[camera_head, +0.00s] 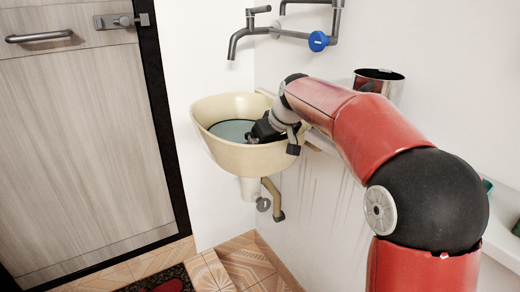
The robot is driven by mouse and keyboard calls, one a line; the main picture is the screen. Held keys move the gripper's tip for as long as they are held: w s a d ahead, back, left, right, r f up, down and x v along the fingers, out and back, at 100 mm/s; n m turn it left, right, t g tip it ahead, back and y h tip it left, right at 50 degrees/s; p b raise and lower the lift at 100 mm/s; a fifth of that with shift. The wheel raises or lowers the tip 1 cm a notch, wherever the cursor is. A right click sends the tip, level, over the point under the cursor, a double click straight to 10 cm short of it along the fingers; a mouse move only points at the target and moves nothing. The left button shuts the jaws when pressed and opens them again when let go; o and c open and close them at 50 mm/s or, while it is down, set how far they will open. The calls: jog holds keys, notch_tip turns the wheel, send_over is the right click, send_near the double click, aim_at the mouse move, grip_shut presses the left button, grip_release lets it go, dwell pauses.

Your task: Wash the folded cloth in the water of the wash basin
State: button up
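The cream wash basin (238,158) is fixed to the white wall in the middle of the view. Greenish water (230,129) shows inside it. My red arm reaches in from the right. My gripper (252,136) is inside the basin on its right side, low at the water, with its far end near the water's surface. The fingers are small, dark and partly hidden by the wrist and rim, so I cannot tell whether they are open or shut. I see no folded cloth; anything at the fingertips is hidden.
A grey tap (240,40) hangs above the basin, with pipes and a blue valve knob (318,41) to its right. A dark metal pot (378,83) stands behind my arm. A wooden door (80,140) is at left. A drain pipe (270,190) runs below the basin.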

jog(key=r, duration=0.1)
jog(key=d+r, duration=0.2)
jog(key=shift+w+d+r+p, duration=0.1)
jog(key=shift+w+r+p, duration=0.2)
jog(key=shift+s+a+r, duration=0.1)
jog(key=shift+a+r, duration=0.1)
jog(key=shift+r, duration=0.6)
jog(key=shift+s+a+r, duration=0.1)
jog(key=shift+a+r, duration=0.1)
jog(key=shift+r, duration=0.55)
jog(key=shift+a, duration=0.1)
jog(key=shift+s+r, duration=0.2)
jog(key=shift+r, duration=0.55)
notch_tip(320, 180, up, 7)
jog(key=shift+w+r, duration=0.15)
jog(key=shift+r, duration=0.05)
